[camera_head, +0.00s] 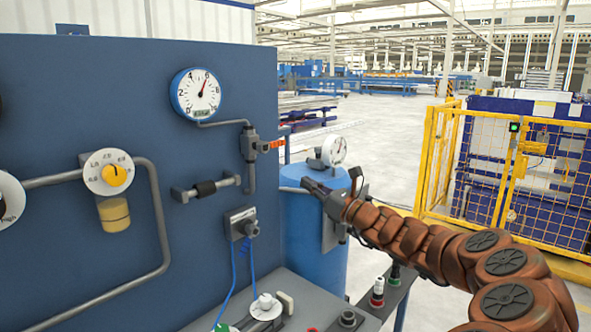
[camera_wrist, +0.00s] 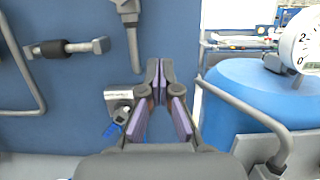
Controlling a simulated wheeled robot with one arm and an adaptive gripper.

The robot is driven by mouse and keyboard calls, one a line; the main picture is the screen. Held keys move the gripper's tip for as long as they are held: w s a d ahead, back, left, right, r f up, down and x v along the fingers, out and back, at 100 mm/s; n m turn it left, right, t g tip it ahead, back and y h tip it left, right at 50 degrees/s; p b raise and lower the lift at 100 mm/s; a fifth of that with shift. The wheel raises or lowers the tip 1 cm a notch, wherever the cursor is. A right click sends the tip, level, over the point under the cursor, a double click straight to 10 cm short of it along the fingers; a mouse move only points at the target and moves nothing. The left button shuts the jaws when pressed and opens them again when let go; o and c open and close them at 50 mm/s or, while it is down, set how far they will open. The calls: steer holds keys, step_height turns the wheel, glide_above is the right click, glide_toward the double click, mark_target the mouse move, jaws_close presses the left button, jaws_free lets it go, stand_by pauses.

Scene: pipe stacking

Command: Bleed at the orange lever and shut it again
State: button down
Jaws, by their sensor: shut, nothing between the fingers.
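The orange lever (camera_head: 271,146) sits on a grey valve (camera_head: 249,146) near the right edge of the blue panel. It points to the right, roughly level, across the pipe. My gripper (camera_head: 305,184) is below and to the right of the lever, apart from it, in front of the blue tank. In the wrist view my gripper (camera_wrist: 160,68) is shut and empty, its fingertips together.
A round gauge (camera_head: 197,94) hangs above left of the lever, its needle pointing up and slightly right. The blue tank (camera_head: 315,235) carries a small gauge (camera_head: 333,150). A grey fitting (camera_head: 240,224) with blue cables juts from the panel. A bench (camera_head: 285,312) lies below.

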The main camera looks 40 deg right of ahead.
steer(key=w+a+r+p, duration=0.2)
steer(key=w+r, duration=0.4)
steer(key=w, duration=0.3)
steer(key=shift+r+p, duration=0.15)
steer(key=shift+p, duration=0.6)
steer(key=shift+r+n, duration=0.35)
steer(key=shift+n, duration=0.45)
steer(key=n, duration=0.1)
steer(key=r+n+y+b, duration=0.1)
steer(key=n, duration=0.1)
steer(key=r+n+y, duration=0.1)
steer(key=n, duration=0.1)
steer(key=shift+w+d+g, duration=0.1)
steer(key=shift+d+g, duration=0.15)
steer(key=shift+g, duration=0.15)
step_height(320, 180, up, 6)
steer(key=f+n+g+y+b, duration=0.1)
steer(key=n+g+b, duration=0.35)
steer(key=n, duration=1.05)
glide_above(281, 143)
steer(key=s+a, duration=0.2)
steer(key=a, duration=0.1)
steer(key=shift+a+r+t+b, duration=0.1)
steer(key=shift+r+t+b, duration=0.15)
steer(key=shift+t+b, duration=0.15)
